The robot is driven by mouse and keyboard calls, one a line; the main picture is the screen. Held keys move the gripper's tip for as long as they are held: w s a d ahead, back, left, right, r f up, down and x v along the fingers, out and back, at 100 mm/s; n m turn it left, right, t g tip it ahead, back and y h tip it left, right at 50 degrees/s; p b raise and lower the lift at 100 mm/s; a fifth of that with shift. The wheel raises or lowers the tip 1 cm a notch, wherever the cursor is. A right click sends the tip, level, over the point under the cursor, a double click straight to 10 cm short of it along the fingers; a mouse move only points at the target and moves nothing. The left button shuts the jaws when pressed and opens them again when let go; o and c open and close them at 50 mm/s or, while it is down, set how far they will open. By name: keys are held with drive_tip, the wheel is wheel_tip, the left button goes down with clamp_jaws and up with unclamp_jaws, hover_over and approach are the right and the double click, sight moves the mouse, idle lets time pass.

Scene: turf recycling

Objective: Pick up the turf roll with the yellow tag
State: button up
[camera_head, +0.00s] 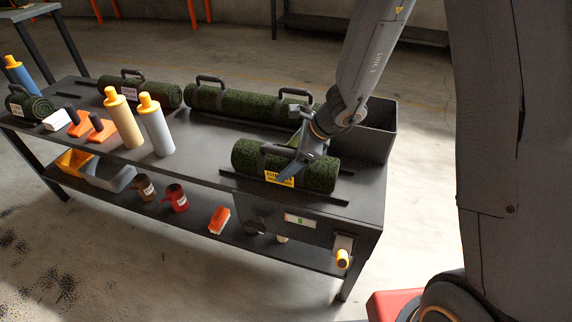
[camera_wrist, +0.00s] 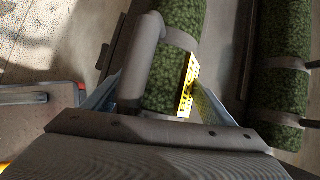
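The turf roll with the yellow tag (camera_head: 318,174) is a dark green cylinder with grey straps and a carry handle. It lies near the front right of the table top, its tag (camera_head: 280,178) facing front. My gripper (camera_head: 290,170) is at this roll, one blue-grey finger in front of it beside the tag. In the wrist view the roll (camera_wrist: 184,18) and its grey handle (camera_wrist: 140,60) lie between the two spread fingers of my gripper (camera_wrist: 155,98). The right finger is close to the tag (camera_wrist: 187,85). Finger contact is not clear.
A long turf roll (camera_head: 238,103) lies behind, with a shorter one (camera_head: 141,91) left of it. A dark bin (camera_head: 378,132) stands at the right back. Two orange-capped bottles (camera_head: 125,120) (camera_head: 156,127) stand left. Tools and cups lie on the lower shelf (camera_head: 155,205).

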drive_tip(key=c, duration=0.9)
drive_tip(key=shift+r+p, duration=1.25)
drive_tip(key=shift+r, duration=3.85)
